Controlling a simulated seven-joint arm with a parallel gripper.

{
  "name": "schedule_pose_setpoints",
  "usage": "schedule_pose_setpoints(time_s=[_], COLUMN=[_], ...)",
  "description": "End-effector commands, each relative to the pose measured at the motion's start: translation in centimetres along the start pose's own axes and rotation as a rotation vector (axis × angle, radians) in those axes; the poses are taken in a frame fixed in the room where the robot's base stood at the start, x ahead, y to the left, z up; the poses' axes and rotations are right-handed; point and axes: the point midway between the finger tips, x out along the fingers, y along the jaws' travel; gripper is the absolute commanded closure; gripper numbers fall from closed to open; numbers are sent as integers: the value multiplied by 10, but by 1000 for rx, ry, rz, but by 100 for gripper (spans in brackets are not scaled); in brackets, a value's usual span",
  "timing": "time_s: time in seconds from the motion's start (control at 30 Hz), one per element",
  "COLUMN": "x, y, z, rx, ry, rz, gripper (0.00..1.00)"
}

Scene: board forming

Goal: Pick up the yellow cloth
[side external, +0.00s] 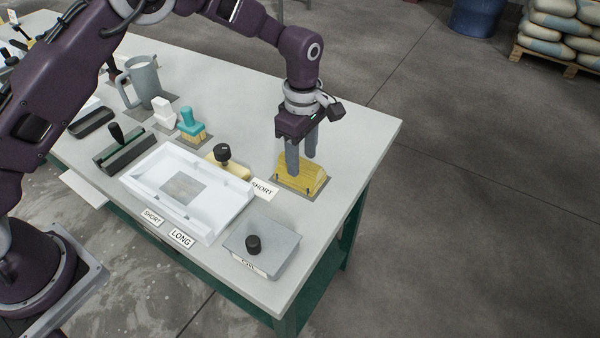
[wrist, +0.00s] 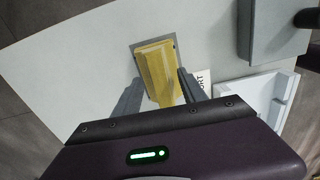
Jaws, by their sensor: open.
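The yellow cloth (side external: 303,174) lies folded in a block-like shape on a grey mat near the right end of the table. It also shows in the wrist view (wrist: 157,72), between the fingers. My gripper (side external: 301,165) points down at the cloth, with its fingers apart. In the wrist view my gripper (wrist: 156,85) has one finger on each side of the cloth. I cannot tell whether the fingers touch it. Part of the cloth is hidden behind a finger in the side view.
A white tray (side external: 215,208) with a grey patch lies left of the cloth. A grey box with a black knob (side external: 262,250) stands nearer the front. A yellow block with a black knob (side external: 226,163), a teal-handled tool (side external: 191,122) and a grey jug (side external: 143,80) stand further left. The table's right corner is clear.

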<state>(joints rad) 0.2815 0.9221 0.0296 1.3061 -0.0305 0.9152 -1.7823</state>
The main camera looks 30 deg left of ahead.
Motion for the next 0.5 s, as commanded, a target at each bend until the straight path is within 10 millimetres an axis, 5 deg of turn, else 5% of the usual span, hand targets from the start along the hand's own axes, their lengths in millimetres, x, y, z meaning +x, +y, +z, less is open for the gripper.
schedule_pose_setpoints(time_s=[0.1, 0.37, 0.5], x=[17, 20, 20], y=[0, 0, 0], z=[0, 0, 0], rx=[0, 0, 0], ry=[1, 0, 0], rz=[0, 2, 2], gripper=[51, 53, 80])
